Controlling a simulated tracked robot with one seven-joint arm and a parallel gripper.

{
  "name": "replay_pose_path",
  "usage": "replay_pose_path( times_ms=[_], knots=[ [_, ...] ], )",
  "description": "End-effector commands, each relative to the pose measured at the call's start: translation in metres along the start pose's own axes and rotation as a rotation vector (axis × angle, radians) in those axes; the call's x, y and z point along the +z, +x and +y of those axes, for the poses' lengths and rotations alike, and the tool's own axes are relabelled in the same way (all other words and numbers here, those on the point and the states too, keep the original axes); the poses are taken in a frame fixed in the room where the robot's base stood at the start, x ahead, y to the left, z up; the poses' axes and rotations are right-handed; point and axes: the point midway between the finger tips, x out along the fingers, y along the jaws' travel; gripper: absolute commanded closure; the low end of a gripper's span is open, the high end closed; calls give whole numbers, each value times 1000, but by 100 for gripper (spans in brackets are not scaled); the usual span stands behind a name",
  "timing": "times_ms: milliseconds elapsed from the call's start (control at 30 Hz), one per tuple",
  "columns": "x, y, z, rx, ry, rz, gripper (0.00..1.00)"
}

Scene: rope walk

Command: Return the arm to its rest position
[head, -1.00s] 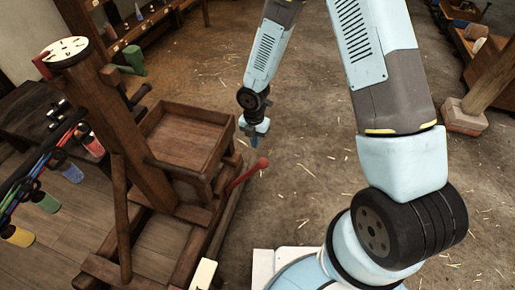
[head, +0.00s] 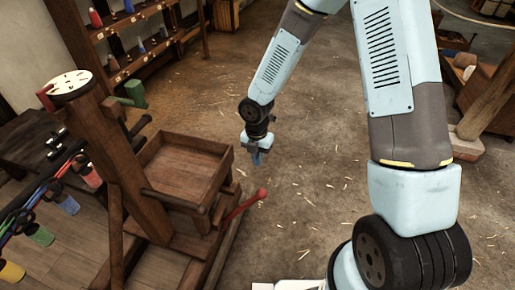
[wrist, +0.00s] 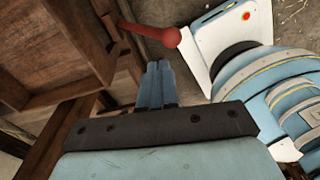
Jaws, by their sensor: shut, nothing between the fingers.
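My gripper (head: 257,158) hangs from my bent blue and grey arm in the head view, over open floor to the right of the wooden tray. In the wrist view its blue fingers (wrist: 157,84) are together with nothing between them. They point toward a red-knobbed handle (wrist: 160,35) and the white plate of my own base. The red handle also shows in the head view (head: 248,203), below the gripper in the picture and apart from it.
A dark wooden machine with a square tray (head: 205,143) and a post topped by a white disc (head: 70,85) stands at left. Coloured spools (head: 65,203) hang beside it. Shelves (head: 135,35) stand at the back left, and a wooden post (head: 487,105) at right. The straw-strewn floor (head: 320,140) between is clear.

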Motion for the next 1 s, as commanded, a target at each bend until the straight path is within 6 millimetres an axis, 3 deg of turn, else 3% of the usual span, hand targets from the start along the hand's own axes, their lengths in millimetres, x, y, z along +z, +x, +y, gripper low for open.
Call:
replay_pose_path(
  times_ms=[233, 367, 700, 1000],
  knots=[
    [2, -4, -2, 0, 17, -7, 100],
    [13, -23, -10, 0, 106, -38, 100],
    [47, -114, -62, 34, 575, -166, 100],
    [55, -191, -114, 115, 1011, -242, 100]
  ],
)
